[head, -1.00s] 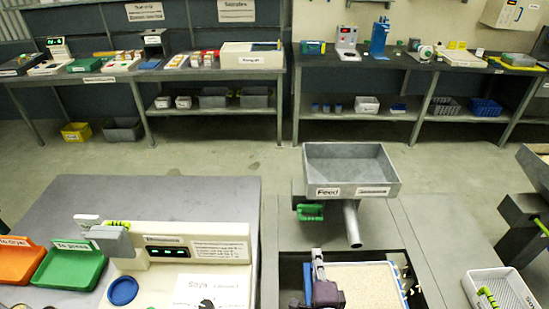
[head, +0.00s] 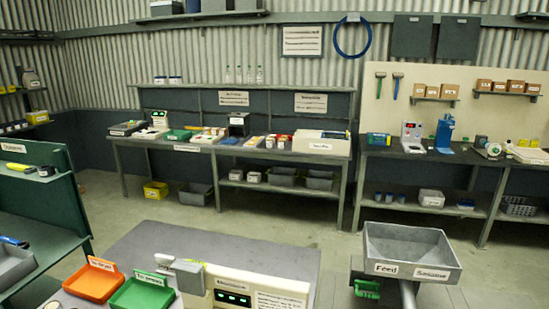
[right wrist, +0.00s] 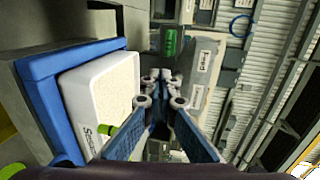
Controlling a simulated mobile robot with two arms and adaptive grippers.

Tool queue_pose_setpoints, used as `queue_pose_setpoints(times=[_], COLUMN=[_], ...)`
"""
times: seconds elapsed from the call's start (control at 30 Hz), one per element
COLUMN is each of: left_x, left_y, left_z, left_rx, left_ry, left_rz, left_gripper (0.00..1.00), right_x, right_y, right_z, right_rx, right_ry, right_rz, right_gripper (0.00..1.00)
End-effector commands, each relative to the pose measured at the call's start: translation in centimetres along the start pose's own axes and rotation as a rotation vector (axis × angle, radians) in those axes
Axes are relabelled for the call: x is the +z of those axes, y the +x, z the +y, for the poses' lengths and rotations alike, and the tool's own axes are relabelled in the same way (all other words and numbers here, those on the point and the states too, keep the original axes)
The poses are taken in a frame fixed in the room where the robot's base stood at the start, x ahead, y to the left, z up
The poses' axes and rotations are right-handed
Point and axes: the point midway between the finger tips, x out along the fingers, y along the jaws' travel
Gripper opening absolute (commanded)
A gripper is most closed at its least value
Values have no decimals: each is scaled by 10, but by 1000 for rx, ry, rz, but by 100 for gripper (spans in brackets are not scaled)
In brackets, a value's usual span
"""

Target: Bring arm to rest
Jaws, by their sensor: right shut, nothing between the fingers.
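My right gripper (right wrist: 161,77) shows in the right wrist view. Its fingers are together at the tips with nothing between them. It stands beside a white bin (right wrist: 108,92), whose label is partly legible as "Sesame" and which holds pale grain in a blue frame (right wrist: 42,95). Neither gripper shows in the head view, and my left gripper is in no view.
A grey feed hopper (head: 410,245) with a green handle (head: 367,289) stands at the lower right. Orange (head: 93,280) and green (head: 143,293) trays sit beside a weighing machine (head: 258,291). Benches line the back wall, with open floor before them.

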Motion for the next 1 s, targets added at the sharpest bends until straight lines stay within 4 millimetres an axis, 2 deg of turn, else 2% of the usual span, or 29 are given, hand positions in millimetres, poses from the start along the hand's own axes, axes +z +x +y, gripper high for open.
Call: queue_pose_setpoints(times=[0.03,0.1,0.37,0.57,0.73,0.83,1.0], left_x=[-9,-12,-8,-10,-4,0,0], left_y=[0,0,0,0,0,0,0], left_z=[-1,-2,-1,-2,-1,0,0], left_rx=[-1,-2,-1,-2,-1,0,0], left_ry=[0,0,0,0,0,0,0], left_rz=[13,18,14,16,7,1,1], left_gripper=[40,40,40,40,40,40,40], right_x=[0,8,39,68,96,108,104], right_y=[0,-1,-8,-22,-47,-71,-117], right_z=[0,-6,-18,-25,-26,-20,-2], right_rx=[0,-3,0,9,31,62,154], right_ry=[0,-33,-170,-325,-538,-722,-1047], right_rz=[0,-39,-184,-329,-498,-623,-809], right_gripper=[0,0,0,0,0,0,0])
